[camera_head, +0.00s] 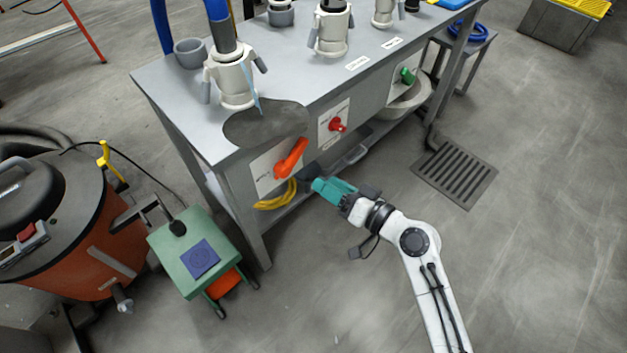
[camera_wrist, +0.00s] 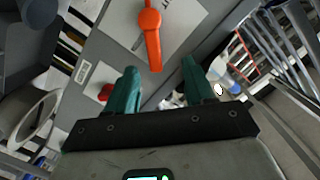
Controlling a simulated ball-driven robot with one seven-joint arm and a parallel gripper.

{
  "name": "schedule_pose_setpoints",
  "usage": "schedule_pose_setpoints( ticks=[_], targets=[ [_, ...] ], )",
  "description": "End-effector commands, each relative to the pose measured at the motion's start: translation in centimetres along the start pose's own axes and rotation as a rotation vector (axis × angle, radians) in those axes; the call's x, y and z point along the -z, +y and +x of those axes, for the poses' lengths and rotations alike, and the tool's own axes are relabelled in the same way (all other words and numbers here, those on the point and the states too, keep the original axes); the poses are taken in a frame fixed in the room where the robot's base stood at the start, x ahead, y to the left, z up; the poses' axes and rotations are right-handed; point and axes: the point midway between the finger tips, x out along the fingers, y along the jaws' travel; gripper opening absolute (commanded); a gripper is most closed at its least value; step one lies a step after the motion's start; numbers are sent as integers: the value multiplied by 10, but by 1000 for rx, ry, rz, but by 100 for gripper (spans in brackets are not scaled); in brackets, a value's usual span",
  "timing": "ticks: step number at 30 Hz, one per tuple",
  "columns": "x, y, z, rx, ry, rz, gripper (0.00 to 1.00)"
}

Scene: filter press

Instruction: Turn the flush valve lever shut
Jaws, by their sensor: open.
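The orange lever (camera_head: 291,157) sits on a white plate (camera_head: 267,177) on the front panel of the grey bench. In the head view it slants from its hub at lower left up to the right. In the wrist view the lever (camera_wrist: 152,40) points toward my gripper, its tip just beyond and between the fingers. My gripper (camera_head: 316,184) has teal fingers and is open and empty, to the right of the lever and a little lower. The fingers also show in the wrist view (camera_wrist: 160,80). I see no contact with the lever. The plate's lettering is too small to read.
A red knob (camera_head: 337,125) and a green knob (camera_head: 407,76) sit farther right on the same panel. A dark puddle-like sheet (camera_head: 265,124) overhangs the bench edge above the lever. A green cart (camera_head: 196,262) stands at left. A floor grate (camera_head: 455,172) lies at right; nearby floor is clear.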

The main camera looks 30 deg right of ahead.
Motion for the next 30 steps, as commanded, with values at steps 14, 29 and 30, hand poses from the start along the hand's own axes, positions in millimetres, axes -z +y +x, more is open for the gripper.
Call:
schedule_pose_setpoints(
  ticks=[14,29,30],
  targets=[
    [15,16,37,17,133,65,53],
    [24,16,111,14,132,64,53],
    [24,16,113,14,132,64,53]
  ],
)
